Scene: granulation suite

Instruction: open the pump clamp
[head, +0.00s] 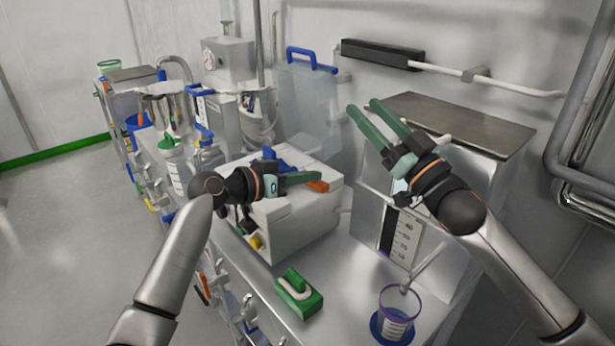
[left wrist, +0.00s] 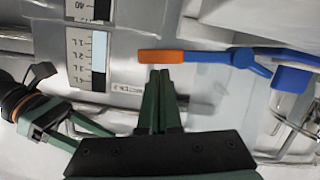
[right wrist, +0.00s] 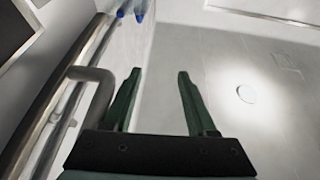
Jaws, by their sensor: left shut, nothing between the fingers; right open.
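The pump clamp shows in the left wrist view as a blue lever (left wrist: 225,56) with an orange tip (left wrist: 160,56). In the head view its orange tip (head: 318,186) sticks out over the white pump box (head: 295,230), and my left arm partly hides its blue part (head: 283,158). My left gripper (head: 318,176) is shut and empty, with its fingertips beside the orange tip; in the left wrist view the fingertips (left wrist: 161,72) lie just below it. I cannot tell whether they touch. My right gripper (head: 361,105) is open and empty, raised in front of the steel cabinet.
A steel cabinet (head: 470,135) with a level scale stands right of the pump. A green block with a pale handle (head: 298,291) and a purple-rimmed cup (head: 398,310) stand on the front of the bench. Vessels and a blue-handled clear panel (head: 308,95) are behind.

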